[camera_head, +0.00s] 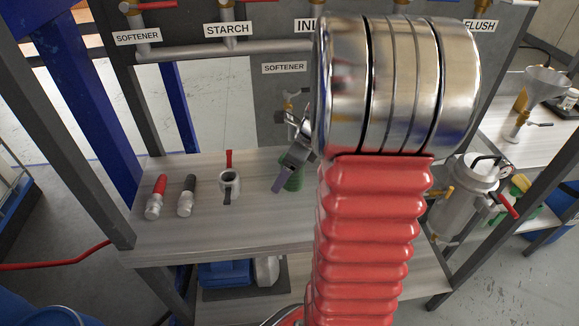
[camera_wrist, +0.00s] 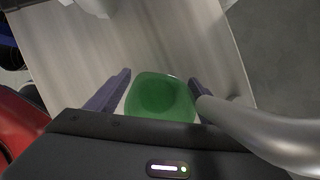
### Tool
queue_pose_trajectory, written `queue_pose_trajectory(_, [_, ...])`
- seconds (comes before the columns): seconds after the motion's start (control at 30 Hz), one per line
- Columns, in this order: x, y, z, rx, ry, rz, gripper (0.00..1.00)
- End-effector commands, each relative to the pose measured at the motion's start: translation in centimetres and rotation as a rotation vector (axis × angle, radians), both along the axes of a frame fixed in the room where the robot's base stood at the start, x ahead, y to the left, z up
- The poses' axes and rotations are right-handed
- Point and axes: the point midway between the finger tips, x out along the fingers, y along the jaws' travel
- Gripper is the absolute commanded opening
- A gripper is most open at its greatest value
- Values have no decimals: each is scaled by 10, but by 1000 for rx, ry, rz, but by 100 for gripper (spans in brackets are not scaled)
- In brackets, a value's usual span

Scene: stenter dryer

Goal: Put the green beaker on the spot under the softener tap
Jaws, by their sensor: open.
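The green beaker (camera_head: 292,178) stands on the wooden shelf, partly hidden behind my gripper (camera_head: 284,178) in the head view. In the wrist view the beaker (camera_wrist: 160,97) shows from above, its open rim between the two purple fingers of my gripper (camera_wrist: 155,92). The fingers are apart, one on each side of the beaker; I cannot tell whether either touches it. The softener tap (camera_head: 293,98) is on the grey panel behind, below the lower SOFTENER label (camera_head: 284,68). The spot under it is not clearly visible; my arm covers part of that area.
A metal pressure vessel (camera_head: 466,195) stands at the right. The shelf's front middle is clear.

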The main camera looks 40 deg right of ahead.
Motion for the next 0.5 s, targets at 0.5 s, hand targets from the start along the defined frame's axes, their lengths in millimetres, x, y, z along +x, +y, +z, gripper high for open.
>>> queue_pose_trajectory(0.5, [1, 0, -2, 0, 0, 0, 59])
